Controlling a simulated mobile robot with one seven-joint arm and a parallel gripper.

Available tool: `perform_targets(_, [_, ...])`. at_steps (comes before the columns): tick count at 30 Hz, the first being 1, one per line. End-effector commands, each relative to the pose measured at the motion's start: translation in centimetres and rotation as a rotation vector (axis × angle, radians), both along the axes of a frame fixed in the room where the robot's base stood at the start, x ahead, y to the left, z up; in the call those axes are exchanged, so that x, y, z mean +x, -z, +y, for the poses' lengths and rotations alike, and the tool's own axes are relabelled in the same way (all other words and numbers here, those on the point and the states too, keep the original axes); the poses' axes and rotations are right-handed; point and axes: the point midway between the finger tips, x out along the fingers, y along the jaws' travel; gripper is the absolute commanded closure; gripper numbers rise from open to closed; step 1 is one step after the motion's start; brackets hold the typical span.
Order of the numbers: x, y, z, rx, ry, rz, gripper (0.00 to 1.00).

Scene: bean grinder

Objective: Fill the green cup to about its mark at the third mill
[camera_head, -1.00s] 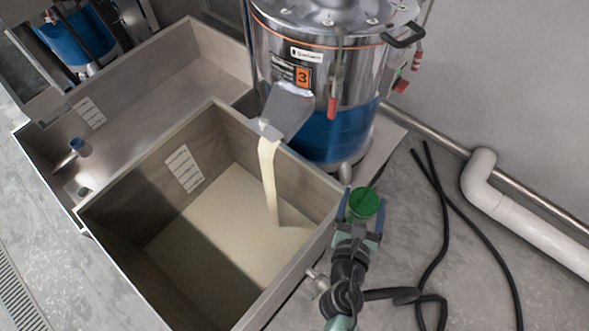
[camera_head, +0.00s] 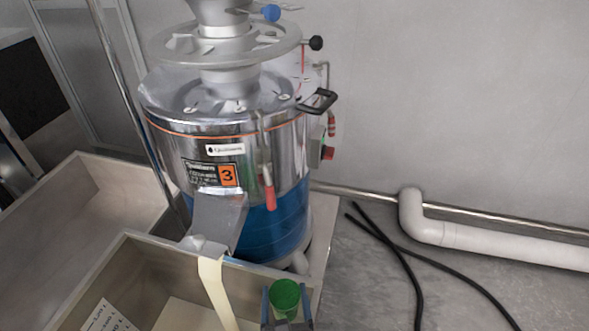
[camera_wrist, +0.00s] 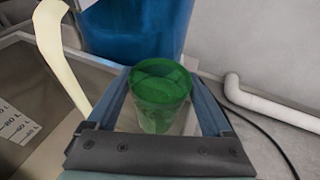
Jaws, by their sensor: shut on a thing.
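The third mill (camera_head: 225,150) is a steel and blue drum with an orange label "3". A cream stream (camera_head: 217,290) runs from its spout (camera_head: 217,222) into the bin (camera_head: 130,265) below; the stream also shows at the left of the wrist view (camera_wrist: 60,55). My gripper (camera_wrist: 163,100) is shut on the green cup (camera_wrist: 160,92), a see-through cup held upright. The cup also shows at the bottom of the head view (camera_head: 285,297), to the right of the stream and apart from it. I see no cream liquid in the cup.
The bin has a white scale label (camera_head: 108,318) on its inner wall. Another bin (camera_head: 75,205) stands to the left. A white pipe (camera_head: 480,240) and black hoses (camera_head: 390,250) lie to the right, by the wall.

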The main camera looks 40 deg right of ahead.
Motion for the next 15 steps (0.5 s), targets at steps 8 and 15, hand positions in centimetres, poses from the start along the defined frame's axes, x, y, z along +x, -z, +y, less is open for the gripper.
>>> perform_targets(8, [3.0,0.1,1.9,-0.001,-0.002,-0.003,0.7])
perform_targets(15, [5.3,0.1,3.5,0.0,-0.003,-0.003,0.7])
